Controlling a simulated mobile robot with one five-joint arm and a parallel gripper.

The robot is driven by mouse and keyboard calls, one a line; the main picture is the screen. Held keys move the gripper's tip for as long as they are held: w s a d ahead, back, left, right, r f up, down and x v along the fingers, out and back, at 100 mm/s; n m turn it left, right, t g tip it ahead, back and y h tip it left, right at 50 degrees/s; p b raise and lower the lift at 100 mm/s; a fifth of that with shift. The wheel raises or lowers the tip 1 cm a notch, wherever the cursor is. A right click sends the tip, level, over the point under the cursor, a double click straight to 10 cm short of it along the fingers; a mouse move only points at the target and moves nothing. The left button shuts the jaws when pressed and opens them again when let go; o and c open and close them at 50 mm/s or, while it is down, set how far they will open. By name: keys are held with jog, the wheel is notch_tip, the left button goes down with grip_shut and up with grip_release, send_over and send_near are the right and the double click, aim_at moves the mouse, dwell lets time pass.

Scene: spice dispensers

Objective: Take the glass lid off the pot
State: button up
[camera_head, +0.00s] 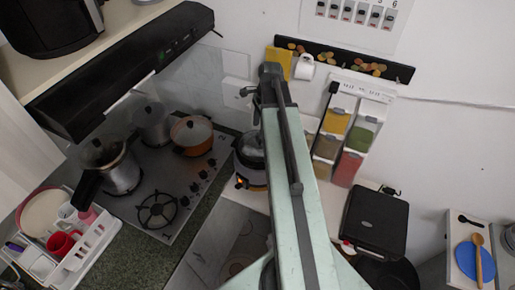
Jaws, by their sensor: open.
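An orange pot (184,146) stands on the stove at its back right. A rounded lid (192,129) with a small dark knob sits on it and looks like glass. A grey metal pot (152,128) with a lid stands behind it to the left. My arm reaches up through the middle of the view. My gripper (250,94) is at its far end, small and partly hidden by the arm. It is open and looks empty, to the right of the orange pot and apart from it.
A steel pot (122,176) stands at the stove's left, below the dark hood (120,70). A cooker (248,166) stands partly behind my arm. Spice dispensers (337,122) hang right of the arm. A dish rack (92,242) is at lower left.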

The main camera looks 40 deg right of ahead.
aim_at(259, 143)
jog(key=f+b, duration=0.5)
jog(key=shift+s+a+f, duration=0.2)
jog(key=shift+r, duration=0.2)
grip_shut()
dwell(1.0)
